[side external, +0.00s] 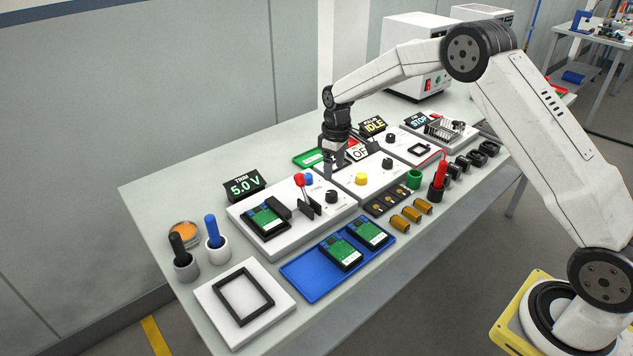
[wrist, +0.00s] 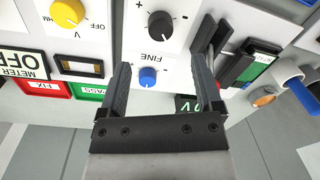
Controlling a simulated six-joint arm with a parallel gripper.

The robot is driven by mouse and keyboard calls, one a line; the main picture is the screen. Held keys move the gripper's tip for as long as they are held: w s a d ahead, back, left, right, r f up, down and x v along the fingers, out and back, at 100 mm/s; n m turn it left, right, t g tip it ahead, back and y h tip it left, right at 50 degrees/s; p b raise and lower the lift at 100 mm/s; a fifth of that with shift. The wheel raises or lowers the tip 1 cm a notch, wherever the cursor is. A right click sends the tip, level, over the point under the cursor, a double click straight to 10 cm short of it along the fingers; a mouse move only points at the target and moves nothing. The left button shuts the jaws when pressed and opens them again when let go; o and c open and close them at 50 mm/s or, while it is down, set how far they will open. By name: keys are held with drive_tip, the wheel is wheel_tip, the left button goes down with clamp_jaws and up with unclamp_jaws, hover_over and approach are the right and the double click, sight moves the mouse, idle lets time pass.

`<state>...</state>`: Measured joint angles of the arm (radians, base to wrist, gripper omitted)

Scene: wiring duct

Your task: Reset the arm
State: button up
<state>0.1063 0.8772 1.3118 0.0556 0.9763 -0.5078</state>
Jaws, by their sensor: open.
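My gripper (side external: 334,170) hangs over the white panels in the middle of the bench, with its fingers pointing down. In the wrist view my gripper (wrist: 160,72) is open, and its two dark fingers stand apart with nothing between their tips. Below and between them shows a blue knob (wrist: 148,78) marked FINE, on a white panel. A black knob (wrist: 160,24) with plus and minus marks sits beyond it. Whether a finger touches the panel cannot be told.
A yellow knob (side external: 361,179) stands on the neighbouring panel. A red-topped lever (side external: 299,178) and a TRIM display reading 5.0 V (side external: 245,186) are nearby. A blue tray (side external: 300,277) holds green boards. Pen holders and a black frame (side external: 243,297) occupy the left end.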

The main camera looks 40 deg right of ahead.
drive_tip(key=s+a+r+m+t, duration=0.1)
drive_tip(key=s+a+r+m, duration=0.1)
drive_tip(key=s, duration=1.1)
drive_tip(key=s+a+r+m+t, duration=0.1)
drive_tip(key=s+a+r+m, duration=0.1)
drive_tip(key=s, duration=1.2)
drive_tip(key=shift+a+r+t+h, duration=0.3)
drive_tip(key=shift+a+t, duration=0.1)
drive_tip(key=shift+a, duration=0.15)
